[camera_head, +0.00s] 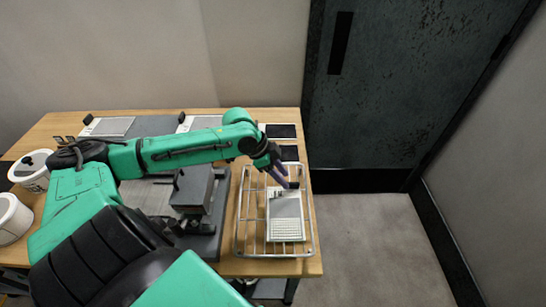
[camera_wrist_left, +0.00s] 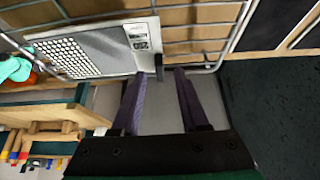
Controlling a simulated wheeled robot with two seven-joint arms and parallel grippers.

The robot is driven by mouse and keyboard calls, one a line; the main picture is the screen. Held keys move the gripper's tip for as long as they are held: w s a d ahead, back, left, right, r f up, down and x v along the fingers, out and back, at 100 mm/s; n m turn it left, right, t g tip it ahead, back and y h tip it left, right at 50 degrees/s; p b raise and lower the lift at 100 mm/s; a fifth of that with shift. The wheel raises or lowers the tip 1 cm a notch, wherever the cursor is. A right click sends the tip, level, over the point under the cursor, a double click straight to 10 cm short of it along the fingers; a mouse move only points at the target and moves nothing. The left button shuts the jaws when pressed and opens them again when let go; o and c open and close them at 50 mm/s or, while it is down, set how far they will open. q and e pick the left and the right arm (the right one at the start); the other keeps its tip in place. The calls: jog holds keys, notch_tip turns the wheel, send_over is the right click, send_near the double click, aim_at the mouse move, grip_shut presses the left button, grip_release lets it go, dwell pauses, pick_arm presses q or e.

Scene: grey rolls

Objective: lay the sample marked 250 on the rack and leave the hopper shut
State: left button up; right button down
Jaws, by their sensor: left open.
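A pale sample plate (camera_head: 286,220) with a patterned face and a small dark tab lies on the wire rack (camera_head: 240,225) at the table's right end. In the left wrist view the plate (camera_wrist_left: 90,55) has a printed label, too small to read. My left gripper (camera_head: 285,178) is open at the plate's far end; in the wrist view its purple fingers (camera_wrist_left: 160,75) are close to the dark tab, with no grip on it visible. A dark grey machine (camera_head: 197,188) with a boxy top stands left of the rack; I cannot tell whether its hopper is shut. My right gripper is out of view.
Two similar plates (camera_head: 112,126) (camera_head: 205,122) lie at the back of the wooden table (camera_head: 60,125), partly behind my left arm. Two white tubs (camera_head: 32,182) (camera_head: 10,226) stand at the left. Dark flat pads (camera_head: 280,131) lie beyond the rack. Open floor lies right of the table.

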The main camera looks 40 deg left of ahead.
pick_arm(q)
jog(key=p+v, duration=0.6)
jog(key=v, duration=0.3)
jog(key=shift+r, duration=0.25)
jog(key=shift+a, duration=0.1)
jog(key=shift+s, duration=0.1)
